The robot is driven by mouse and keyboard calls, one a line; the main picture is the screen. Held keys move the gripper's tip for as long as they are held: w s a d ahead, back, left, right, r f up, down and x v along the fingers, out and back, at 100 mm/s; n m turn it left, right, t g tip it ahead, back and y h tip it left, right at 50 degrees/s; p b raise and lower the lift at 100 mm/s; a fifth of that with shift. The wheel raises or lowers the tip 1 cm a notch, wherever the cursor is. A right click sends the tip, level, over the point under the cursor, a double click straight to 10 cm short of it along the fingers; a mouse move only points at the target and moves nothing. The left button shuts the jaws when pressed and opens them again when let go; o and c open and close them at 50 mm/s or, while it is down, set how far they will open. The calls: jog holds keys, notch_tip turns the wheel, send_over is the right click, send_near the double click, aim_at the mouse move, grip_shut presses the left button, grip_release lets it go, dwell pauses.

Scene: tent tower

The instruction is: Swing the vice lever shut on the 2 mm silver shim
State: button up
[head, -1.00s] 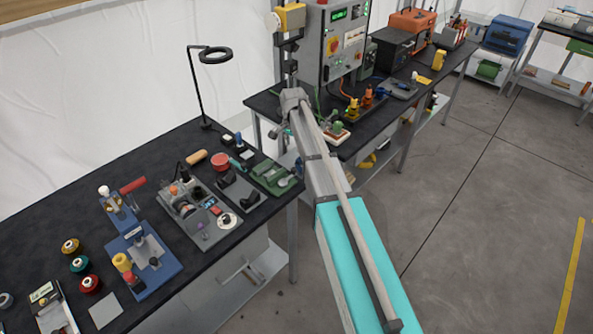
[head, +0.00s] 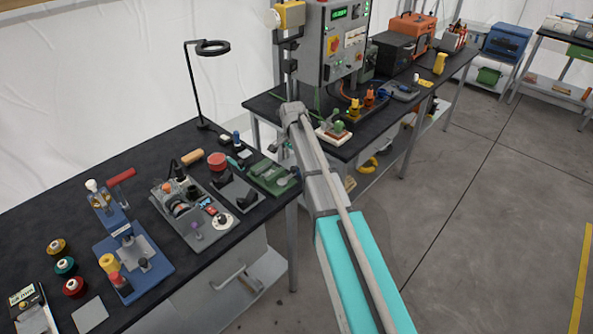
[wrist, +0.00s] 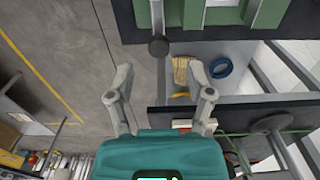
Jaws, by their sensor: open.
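The green vice (head: 268,176) stands at the right end of the near dark bench in the head view. In the wrist view part of its green body (wrist: 205,14) shows at the top edge, with a grey lever ending in a dark round knob (wrist: 158,46). My gripper (wrist: 160,82) is open and empty. The knob shows ahead of the fingers, between their lines, with no contact visible. In the head view my gripper is mostly hidden by my arm, near the vice's right side. I cannot make out the silver shim.
A grey fixture board (head: 190,215) and a blue press (head: 133,258) stand left of the vice. A second bench (head: 370,135) with a control box (head: 330,45) lies beyond a narrow gap. A blue tape ring (wrist: 221,68) lies on a lower shelf. The floor at right is clear.

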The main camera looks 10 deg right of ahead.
aim_at(293, 167)
jog(key=shift+f+b, duration=1.6)
jog(key=shift+f, duration=0.25)
jog(key=shift+c, duration=0.3)
grip_shut()
